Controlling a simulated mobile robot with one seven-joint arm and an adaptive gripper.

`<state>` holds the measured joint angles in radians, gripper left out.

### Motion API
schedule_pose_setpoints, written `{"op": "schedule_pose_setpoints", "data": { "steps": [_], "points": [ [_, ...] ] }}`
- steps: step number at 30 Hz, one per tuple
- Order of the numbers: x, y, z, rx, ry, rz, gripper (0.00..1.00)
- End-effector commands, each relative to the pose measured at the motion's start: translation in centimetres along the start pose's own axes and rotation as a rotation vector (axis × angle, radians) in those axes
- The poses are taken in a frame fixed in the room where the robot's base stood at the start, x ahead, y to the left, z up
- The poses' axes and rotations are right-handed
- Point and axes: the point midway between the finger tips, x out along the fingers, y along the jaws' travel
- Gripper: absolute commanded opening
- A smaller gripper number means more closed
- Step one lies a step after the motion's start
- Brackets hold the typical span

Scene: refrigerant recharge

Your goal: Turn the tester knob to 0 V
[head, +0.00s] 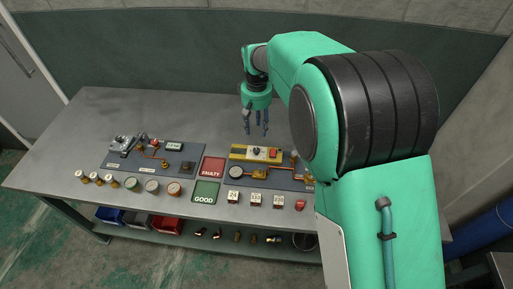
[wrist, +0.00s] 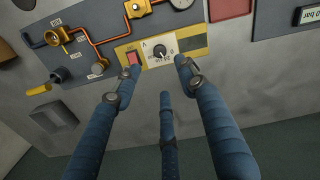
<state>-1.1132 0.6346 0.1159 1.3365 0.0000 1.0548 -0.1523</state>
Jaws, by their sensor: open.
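The tester (head: 240,154) is a yellow box with dark ends on the right-hand panel of the bench. In the wrist view the tester (wrist: 193,43) shows a round black knob (wrist: 160,53) on a pale dial plate, with a red rocker switch (wrist: 133,58) beside it. The dial marks are upside down, and I cannot read the knob's setting for sure. My gripper (head: 256,132) hangs above and behind the tester, fingers down. In the wrist view my gripper (wrist: 158,74) has its blue fingers spread, with the knob between and beyond the tips. Nothing is held.
The panel carries a pressure gauge (head: 236,172) and copper pipes close to the tester. A red FAULTY pad (head: 213,168) and a green GOOD pad (head: 206,192) lie to the left. Small blocks and fittings line the front edge. The bench's back left is clear.

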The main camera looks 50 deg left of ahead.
Motion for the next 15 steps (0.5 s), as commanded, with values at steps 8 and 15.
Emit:
{"op": "schedule_pose_setpoints", "data": {
  "steps": [8, 15],
  "points": [
    [3.9, 0.0, 0.1, 0.0, -0.003, 0.0, 0.42],
    [7.8, 0.0, 0.1, 0.0, -0.002, 0.0, 0.42]
  ]
}}
